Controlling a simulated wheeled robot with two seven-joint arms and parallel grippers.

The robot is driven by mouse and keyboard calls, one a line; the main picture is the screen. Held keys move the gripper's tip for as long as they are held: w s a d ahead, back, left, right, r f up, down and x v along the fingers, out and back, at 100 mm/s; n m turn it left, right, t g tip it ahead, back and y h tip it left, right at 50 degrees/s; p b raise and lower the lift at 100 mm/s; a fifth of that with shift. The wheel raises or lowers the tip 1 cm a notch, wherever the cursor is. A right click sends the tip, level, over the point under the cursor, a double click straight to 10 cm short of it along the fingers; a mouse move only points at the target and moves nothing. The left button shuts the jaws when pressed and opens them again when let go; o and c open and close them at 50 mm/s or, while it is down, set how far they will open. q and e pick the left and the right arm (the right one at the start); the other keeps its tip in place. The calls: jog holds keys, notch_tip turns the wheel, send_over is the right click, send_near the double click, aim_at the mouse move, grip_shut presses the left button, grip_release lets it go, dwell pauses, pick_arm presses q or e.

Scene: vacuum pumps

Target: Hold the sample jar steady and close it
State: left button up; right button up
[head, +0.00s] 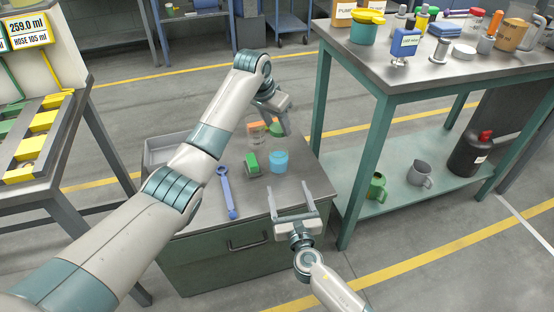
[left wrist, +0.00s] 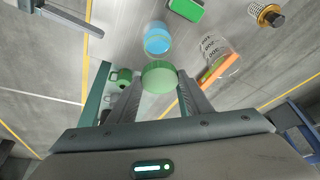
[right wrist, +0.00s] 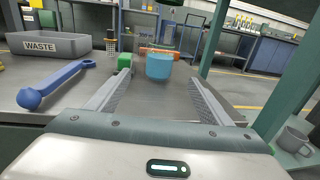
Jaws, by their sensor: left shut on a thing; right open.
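The sample jar appears to be the small blue-filled open jar (head: 279,161), upright on the cabinet top. It also shows in the left wrist view (left wrist: 157,40) and the right wrist view (right wrist: 159,67). My left gripper (head: 279,124) is shut on a round green lid (left wrist: 159,77), held above the cabinet top beyond the jar and apart from it. My right gripper (head: 288,187) is open and empty at the near side of the jar. In the right wrist view the jar stands ahead, between the lines of its fingers, not clearly touched.
A beaker (left wrist: 215,61) with an orange object stands behind the jar. A green-topped block (head: 251,162) is left of it. A blue spanner-like tool (head: 226,191) and a grey WASTE tray (right wrist: 52,44) lie further left. A green-legged bench (head: 382,140) stands close on the right.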

pick_arm(q)
jog(key=shift+w+r, duration=0.1)
jog(key=shift+w, duration=0.15)
pick_arm(e)
jog(key=shift+w+a, duration=0.1)
jog(key=shift+w, duration=0.15)
pick_arm(q)
jog(key=shift+s+r, duration=0.1)
pick_arm(e)
jog(key=shift+s, duration=0.1)
jog(key=shift+w+a, duration=0.4)
jog(key=shift+w, duration=1.55)
jog(key=shift+w+a, duration=0.35)
jog(key=shift+w, duration=1.65)
jog(key=shift+w+a, duration=0.4)
jog(key=shift+w, duration=1.55)
jog(key=c, duration=1.6)
pick_arm(q)
send_over(281, 145)
jog(key=s+a, duration=0.1)
jog(key=s, duration=0.1)
jog(key=shift+a+f, duration=0.2)
jog(key=shift+f, duration=2.4)
